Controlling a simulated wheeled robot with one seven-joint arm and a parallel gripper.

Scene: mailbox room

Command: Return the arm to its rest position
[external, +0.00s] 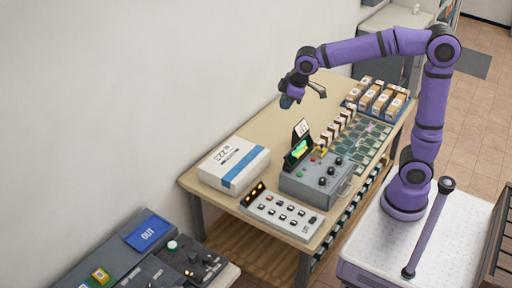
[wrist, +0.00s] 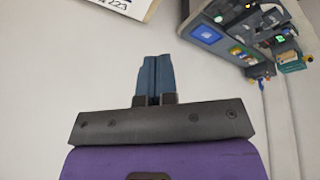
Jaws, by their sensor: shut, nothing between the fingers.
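My purple arm reaches from its base on the right out over the wooden table (external: 262,118) in the external view. My gripper (external: 287,101) hangs at the arm's end above the far left part of the table, close to the wall. In the wrist view my gripper (wrist: 158,62) has its two blue-grey fingers side by side, touching, with nothing between them. It touches no object that I can see.
On the table are a white box with a blue stripe (external: 234,163), a grey control box (external: 317,178), a button panel (external: 281,213) and a tray of small parcels (external: 377,100). The table's back left is bare.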

